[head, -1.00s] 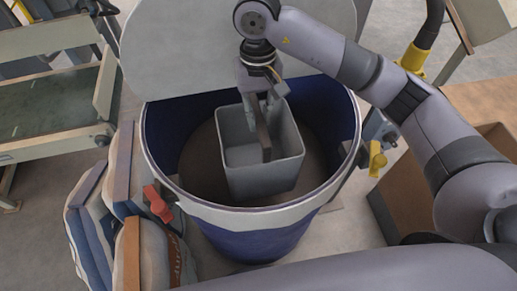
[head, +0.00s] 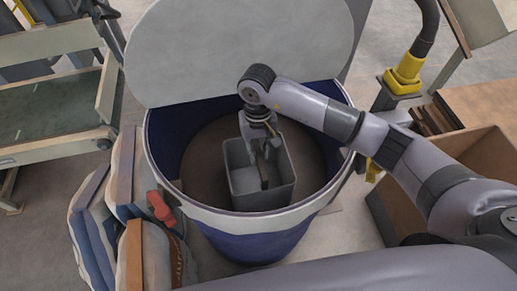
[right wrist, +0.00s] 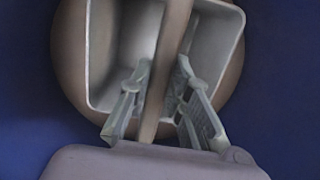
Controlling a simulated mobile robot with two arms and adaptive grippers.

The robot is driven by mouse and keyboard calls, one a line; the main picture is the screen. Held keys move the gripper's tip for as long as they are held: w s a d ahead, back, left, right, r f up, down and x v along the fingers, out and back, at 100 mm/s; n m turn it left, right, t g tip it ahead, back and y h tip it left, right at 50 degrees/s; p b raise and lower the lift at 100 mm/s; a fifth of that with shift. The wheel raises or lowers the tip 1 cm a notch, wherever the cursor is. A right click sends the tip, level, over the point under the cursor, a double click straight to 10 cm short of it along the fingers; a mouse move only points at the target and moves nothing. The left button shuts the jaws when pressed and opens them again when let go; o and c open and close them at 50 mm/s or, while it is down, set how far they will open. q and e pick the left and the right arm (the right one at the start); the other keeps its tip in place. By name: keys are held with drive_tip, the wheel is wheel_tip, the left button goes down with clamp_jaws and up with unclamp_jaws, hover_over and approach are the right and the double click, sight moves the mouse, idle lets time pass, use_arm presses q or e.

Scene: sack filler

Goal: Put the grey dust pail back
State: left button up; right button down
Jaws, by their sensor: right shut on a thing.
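The grey dust pail (head: 245,190) is an open rectangular bucket with a brown bar handle across its top. It is inside the blue drum (head: 255,247), above or near the brown floor of the drum; I cannot tell whether it touches. My right gripper (head: 262,160) reaches down into the drum and is shut on the pail's handle. In the right wrist view, the fingers (right wrist: 163,100) close on both sides of the brown handle (right wrist: 165,75), with the empty-looking pail (right wrist: 120,50) beyond. My left gripper is not in view.
A grey round lid (head: 240,50) stands raised behind the drum. Filled sacks (head: 140,250) and a red-handled latch (head: 160,207) are at the drum's left. A cardboard box (head: 400,220) and a yellow-collared pipe (head: 405,75) are at the right. A green-topped conveyor (head: 50,105) is at far left.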

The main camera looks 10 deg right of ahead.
drive_tip(key=c, duration=1.5)
unclamp_jaws()
drive_tip(key=shift+r, duration=0.1)
drive_tip(key=shift+w+r, duration=0.1)
drive_tip(key=shift+r, duration=0.2)
drive_tip(key=r+b, duration=0.1)
drive_tip(key=r, duration=0.2)
drive_tip(key=r+b, duration=0.1)
drive_tip(key=r, duration=0.3)
drive_tip(key=w+r+b, duration=0.1)
drive_tip(key=r, duration=0.3)
drive_tip(key=shift+r, duration=0.15)
